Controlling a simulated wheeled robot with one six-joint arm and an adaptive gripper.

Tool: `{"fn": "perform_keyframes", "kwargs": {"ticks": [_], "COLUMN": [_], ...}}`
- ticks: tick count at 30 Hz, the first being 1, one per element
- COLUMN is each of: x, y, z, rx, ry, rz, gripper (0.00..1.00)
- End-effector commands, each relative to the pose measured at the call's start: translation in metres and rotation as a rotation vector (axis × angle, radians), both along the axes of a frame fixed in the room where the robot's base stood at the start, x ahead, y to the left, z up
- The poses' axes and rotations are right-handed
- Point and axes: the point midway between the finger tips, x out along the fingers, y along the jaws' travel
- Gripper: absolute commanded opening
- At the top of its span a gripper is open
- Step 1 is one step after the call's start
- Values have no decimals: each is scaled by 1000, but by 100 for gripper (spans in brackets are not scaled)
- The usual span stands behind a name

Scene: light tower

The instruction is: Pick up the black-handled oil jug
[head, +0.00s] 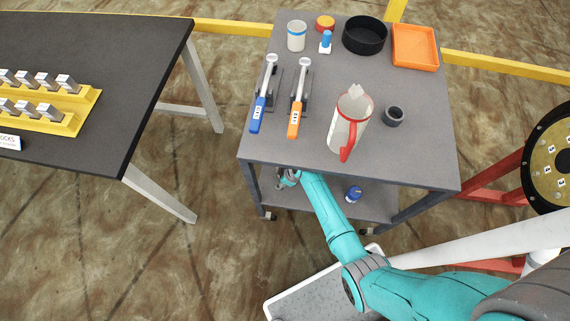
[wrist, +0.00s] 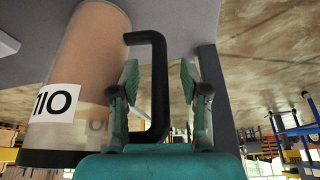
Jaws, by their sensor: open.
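The oil jug (wrist: 85,75) fills the left of the wrist view. It has a tan body, a dark end, a white label and a black handle (wrist: 158,85). The wrist picture appears turned over, with the label inverted. My gripper (wrist: 160,72) is open, with one finger on each side of the handle. I see no clear grip on it. In the head view my gripper (head: 287,180) is partly hidden under the cart's top, by the lower shelf (head: 318,201). The black-handled jug is hidden there.
The grey cart top (head: 300,150) is just above my gripper. A red-handled jug (head: 351,120), a dark cup (head: 394,116), blue and orange-handled tools, a black bowl (head: 364,36) and an orange tray (head: 415,46) stand on it. A blue item (head: 353,193) is on the lower shelf.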

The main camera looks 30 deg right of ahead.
Motion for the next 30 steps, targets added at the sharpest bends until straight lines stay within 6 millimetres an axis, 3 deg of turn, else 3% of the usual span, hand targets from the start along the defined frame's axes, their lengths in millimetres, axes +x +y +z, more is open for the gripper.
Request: {"fn": "perform_keyframes", "kwargs": {"ticks": [4, 9, 10, 30], "x": [0, 0, 0, 1], "y": [0, 0, 0, 0], "z": [0, 0, 0, 5], "rx": [0, 0, 0, 0], "ry": [0, 0, 0, -2], "rz": [0, 0, 0, 1], "gripper": [46, 3, 0, 0]}}
